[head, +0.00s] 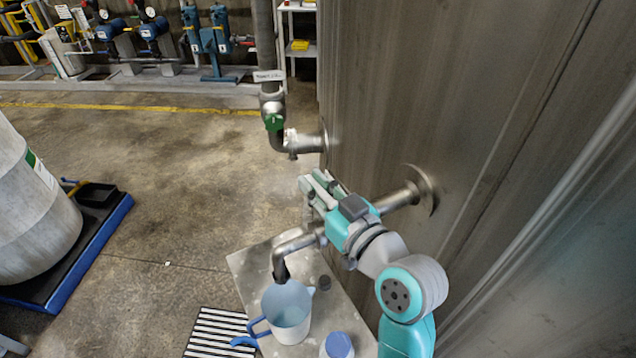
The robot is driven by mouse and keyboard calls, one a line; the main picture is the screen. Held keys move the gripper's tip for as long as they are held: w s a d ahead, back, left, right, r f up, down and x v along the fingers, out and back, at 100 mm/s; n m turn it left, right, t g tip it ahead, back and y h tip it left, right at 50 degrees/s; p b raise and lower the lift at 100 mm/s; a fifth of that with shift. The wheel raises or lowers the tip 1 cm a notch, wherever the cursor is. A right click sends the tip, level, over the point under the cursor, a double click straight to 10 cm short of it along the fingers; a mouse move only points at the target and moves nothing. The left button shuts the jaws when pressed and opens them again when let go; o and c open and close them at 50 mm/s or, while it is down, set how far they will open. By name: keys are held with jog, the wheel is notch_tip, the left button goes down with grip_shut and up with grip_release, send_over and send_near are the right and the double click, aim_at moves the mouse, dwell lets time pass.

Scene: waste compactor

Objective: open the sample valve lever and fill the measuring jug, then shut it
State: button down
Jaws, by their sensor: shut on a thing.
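The measuring jug (289,325), pale with a blue handle, stands upright on a small metal table (250,262). The bent sample spout (296,243) points down above the jug's open top. Its pipe (402,195) comes out of the large steel wall. My gripper (311,186) is at the valve on this pipe, shut on what appears to be the sample valve lever. My gripper and wrist hide most of the valve and lever, so the lever's angle cannot be told. I cannot make out a stream or the level in the jug.
The steel wall (450,110) bounds the right side.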

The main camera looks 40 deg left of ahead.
jog(key=shift+s+a+n+g+y, duration=0.1)
jog(key=shift+s+n+g+y, duration=0.2)
jog(key=shift+n+g, duration=0.75)
jog(key=shift+s+a+n+g+y, duration=0.1)
jog(key=shift+s+n+g, duration=0.4)
jog(key=shift+g, duration=0.95)
jog(key=c, duration=1.1)
grip_release()
jog(key=shift+w, duration=0.1)
jog(key=shift+d, duration=0.15)
jog(key=d, duration=1.1)
jog(key=shift+s+d, duration=0.2)
jog(key=shift+d, duration=0.2)
jog(key=shift+f, duration=0.1)
